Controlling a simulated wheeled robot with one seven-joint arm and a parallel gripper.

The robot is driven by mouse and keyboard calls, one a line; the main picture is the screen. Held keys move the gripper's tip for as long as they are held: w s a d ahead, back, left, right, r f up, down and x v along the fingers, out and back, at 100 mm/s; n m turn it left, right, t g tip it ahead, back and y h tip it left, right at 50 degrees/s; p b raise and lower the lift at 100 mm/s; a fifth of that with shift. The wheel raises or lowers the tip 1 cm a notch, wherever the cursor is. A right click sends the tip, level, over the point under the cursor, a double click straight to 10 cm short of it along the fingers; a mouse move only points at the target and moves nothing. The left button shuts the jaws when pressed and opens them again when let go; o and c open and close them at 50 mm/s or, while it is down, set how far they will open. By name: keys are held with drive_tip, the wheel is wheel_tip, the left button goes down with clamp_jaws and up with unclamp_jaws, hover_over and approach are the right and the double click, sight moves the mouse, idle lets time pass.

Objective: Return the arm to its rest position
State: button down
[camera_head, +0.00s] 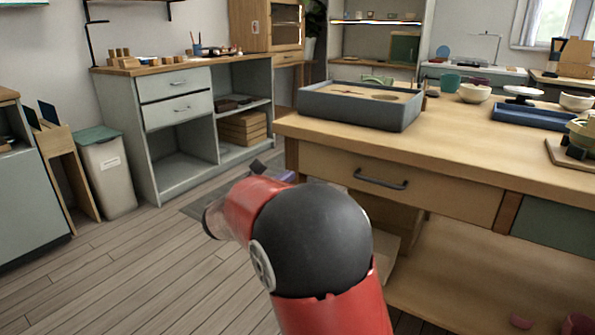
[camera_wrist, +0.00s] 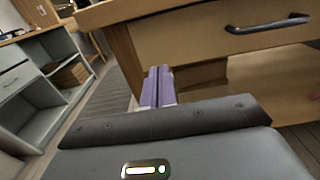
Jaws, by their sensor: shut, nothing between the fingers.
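My red and black arm reaches up from the bottom middle of the head view and bends to the left, in front of the wooden workbench (camera_head: 470,140). My gripper (camera_wrist: 159,73) shows in the wrist view with its two purple fingers together and nothing between them. The fingers point toward the bench's front, below and left of its drawer handle (camera_wrist: 267,24). In the head view only a small purple part of the gripper shows behind the arm; the rest is hidden.
A grey tray box (camera_head: 360,107) stands on the bench's near left corner. Bowls and a blue tray (camera_head: 530,117) stand farther right. A grey-green cabinet (camera_head: 180,135) and a bin (camera_head: 108,172) stand at the left. The wooden floor (camera_head: 120,270) at lower left is clear.

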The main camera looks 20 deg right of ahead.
drive_tip(key=s+d+f+m+g+y+p, duration=0.1)
drive_tip(key=s+d+m+g+y, duration=0.15)
drive_tip(key=s+m, duration=0.55)
drive_tip(key=s+d+m+g+y+p, duration=0.1)
drive_tip(key=s+d+m+g+y, duration=0.2)
drive_tip(key=s, duration=0.9)
drive_tip(key=s+a+f+m+y+p, duration=0.2)
drive_tip(key=s+a+m+y, duration=0.6)
drive_tip(key=s+m, duration=0.6)
drive_tip(key=shift+s+a+f+m+y+p, duration=0.2)
drive_tip(key=shift+s+a+m+y+p, duration=0.15)
drive_tip(key=shift+s+a, duration=0.55)
drive_tip(key=shift+w, duration=0.2)
